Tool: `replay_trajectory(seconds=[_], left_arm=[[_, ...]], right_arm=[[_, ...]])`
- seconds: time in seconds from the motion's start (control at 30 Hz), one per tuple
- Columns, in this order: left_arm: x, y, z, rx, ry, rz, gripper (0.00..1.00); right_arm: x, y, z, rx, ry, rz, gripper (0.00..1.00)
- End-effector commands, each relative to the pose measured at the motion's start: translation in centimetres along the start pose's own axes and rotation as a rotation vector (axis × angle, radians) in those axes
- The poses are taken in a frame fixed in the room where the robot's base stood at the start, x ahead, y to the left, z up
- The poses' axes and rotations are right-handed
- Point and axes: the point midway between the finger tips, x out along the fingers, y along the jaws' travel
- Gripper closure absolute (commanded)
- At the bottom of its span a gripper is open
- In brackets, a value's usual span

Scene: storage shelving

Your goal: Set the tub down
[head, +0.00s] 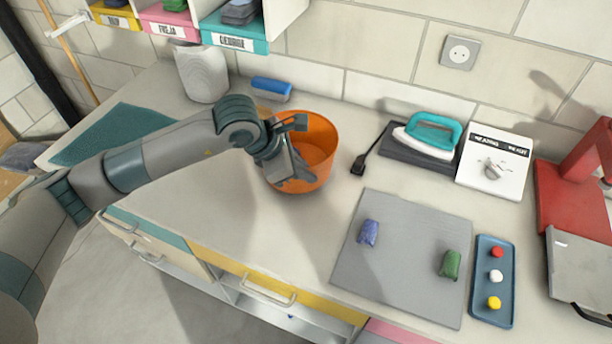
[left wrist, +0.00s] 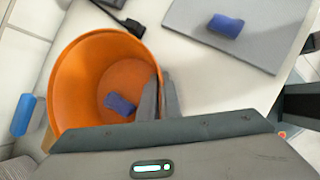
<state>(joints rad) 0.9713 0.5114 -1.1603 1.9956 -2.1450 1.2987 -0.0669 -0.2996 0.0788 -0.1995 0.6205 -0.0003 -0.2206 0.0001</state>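The orange tub (head: 318,140) is upright at the back of the counter, at or just above its surface; I cannot tell whether its base touches. My left gripper (head: 290,160) is at the tub's left and front side. In the left wrist view the fingers (left wrist: 160,97) are close together on either side of the tub wall (left wrist: 85,70), pinching the rim. A small blue bundle (left wrist: 120,104) lies inside the tub; the head view hides it. My right gripper is not in view.
A grey mat (head: 395,280) holds a blue bundle (head: 368,233) and a green bundle (head: 450,264). A teal iron (head: 430,135) on a dark pad stands right of the tub. A blue brush (head: 271,87) and white roll (head: 202,72) are behind-left.

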Motion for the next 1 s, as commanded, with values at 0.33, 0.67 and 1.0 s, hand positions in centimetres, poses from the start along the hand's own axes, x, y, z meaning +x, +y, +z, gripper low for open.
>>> replay_trajectory(seconds=[0.33,0.67,1.0], left_arm=[[2.1,-0.4,-1.3,0.000,0.000,0.001,1.00],[2.4,-0.4,-1.4,-0.001,0.001,0.000,0.94],[2.3,-0.4,-1.4,-0.001,0.001,0.000,0.77]], right_arm=[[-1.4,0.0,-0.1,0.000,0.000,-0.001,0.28],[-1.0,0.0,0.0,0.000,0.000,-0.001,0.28],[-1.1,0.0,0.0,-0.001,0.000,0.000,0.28]])
